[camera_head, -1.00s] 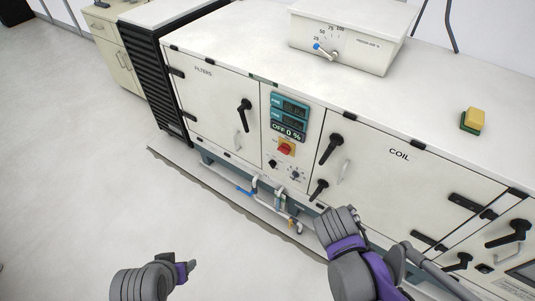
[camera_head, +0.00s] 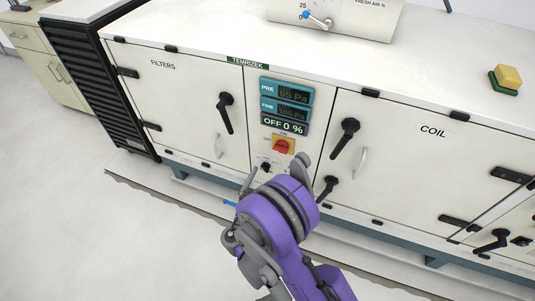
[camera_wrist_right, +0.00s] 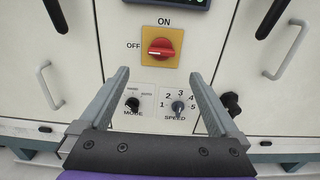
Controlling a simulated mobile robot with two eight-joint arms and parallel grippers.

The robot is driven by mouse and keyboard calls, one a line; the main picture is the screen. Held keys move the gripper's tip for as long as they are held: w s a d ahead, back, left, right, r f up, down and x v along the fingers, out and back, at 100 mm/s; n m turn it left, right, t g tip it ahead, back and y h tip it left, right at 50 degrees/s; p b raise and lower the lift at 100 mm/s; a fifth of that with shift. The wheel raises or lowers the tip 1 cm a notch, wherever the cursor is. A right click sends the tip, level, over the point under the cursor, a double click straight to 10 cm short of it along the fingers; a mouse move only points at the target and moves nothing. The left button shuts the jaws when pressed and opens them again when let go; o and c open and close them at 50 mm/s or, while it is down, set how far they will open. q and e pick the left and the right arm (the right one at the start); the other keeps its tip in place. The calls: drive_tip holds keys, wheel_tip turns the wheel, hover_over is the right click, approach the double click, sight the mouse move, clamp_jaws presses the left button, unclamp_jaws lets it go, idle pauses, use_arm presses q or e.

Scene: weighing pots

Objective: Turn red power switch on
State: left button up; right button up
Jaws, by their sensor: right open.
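The red power switch (camera_head: 283,146) sits on a yellow-orange plate in the middle panel of the white machine, below the displays. In the right wrist view the red switch (camera_wrist_right: 161,48) has its handle lying level, in line with the OFF label; ON is printed above it. My right gripper (camera_head: 276,172) is open and empty, just below the switch in the head view. In the right wrist view its two fingers (camera_wrist_right: 158,76) stand apart, with the switch beyond and between their tips. They do not appear to touch it. My left gripper is out of view.
A display (camera_head: 285,124) reads OFF 0 %. Below the switch are the black MODE knob (camera_wrist_right: 132,103) and SPEED knob (camera_wrist_right: 178,106). Black door handles stick out on the FILTERS door (camera_head: 226,112) and the COIL door (camera_head: 345,138), flanking the panel.

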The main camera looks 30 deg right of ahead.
sight(281, 148)
drive_tip(key=x, duration=1)
drive_tip(key=shift+d, duration=0.25)
drive_tip(key=c, duration=1.4)
drive_tip(key=shift+o, duration=0.2)
